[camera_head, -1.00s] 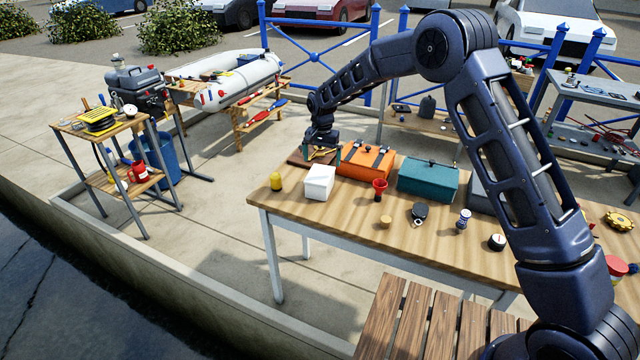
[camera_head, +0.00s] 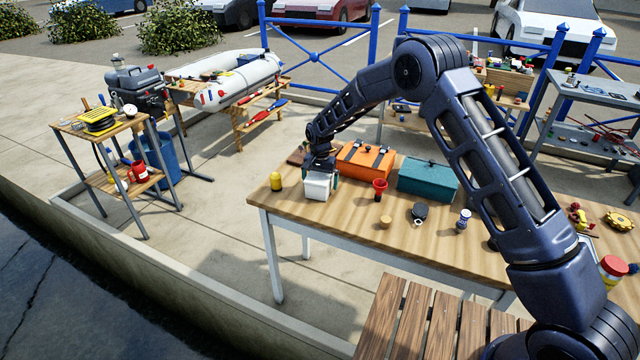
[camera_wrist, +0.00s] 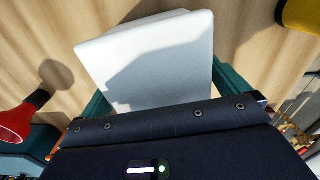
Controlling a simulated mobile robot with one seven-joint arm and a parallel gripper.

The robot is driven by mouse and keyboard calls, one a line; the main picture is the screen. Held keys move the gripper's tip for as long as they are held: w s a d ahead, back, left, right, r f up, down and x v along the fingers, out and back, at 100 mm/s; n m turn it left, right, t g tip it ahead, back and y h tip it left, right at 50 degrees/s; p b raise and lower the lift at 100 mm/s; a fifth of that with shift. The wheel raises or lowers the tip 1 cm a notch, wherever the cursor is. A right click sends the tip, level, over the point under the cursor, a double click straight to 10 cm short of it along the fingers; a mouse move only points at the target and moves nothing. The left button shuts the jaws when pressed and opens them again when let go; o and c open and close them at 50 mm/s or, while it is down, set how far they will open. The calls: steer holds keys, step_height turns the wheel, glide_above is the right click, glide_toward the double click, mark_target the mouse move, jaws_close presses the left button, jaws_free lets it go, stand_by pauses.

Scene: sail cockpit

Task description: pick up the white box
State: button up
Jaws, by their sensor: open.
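The white box (camera_head: 317,187) stands on the wooden table near its left end. In the wrist view the white box (camera_wrist: 155,62) fills the upper middle, with a shadow across its top. My gripper (camera_head: 320,176) is down over the box from above. Its teal fingers show at the left and right sides of the box in the wrist view (camera_wrist: 160,92). The gripper is open, with the box between the fingers. Whether the fingers touch the box is not clear. The lower part of the box is hidden in the wrist view by my gripper body.
A yellow container (camera_head: 276,181) stands just left of the box. An orange case (camera_head: 364,161) is close behind right, and a red funnel-like item (camera_head: 379,187) stands to the right. A teal box (camera_head: 428,178) is farther right. The table's front edge is near.

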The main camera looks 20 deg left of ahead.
steer(key=shift+f, duration=0.1)
steer(key=shift+c, duration=0.2)
steer(key=c, duration=1)
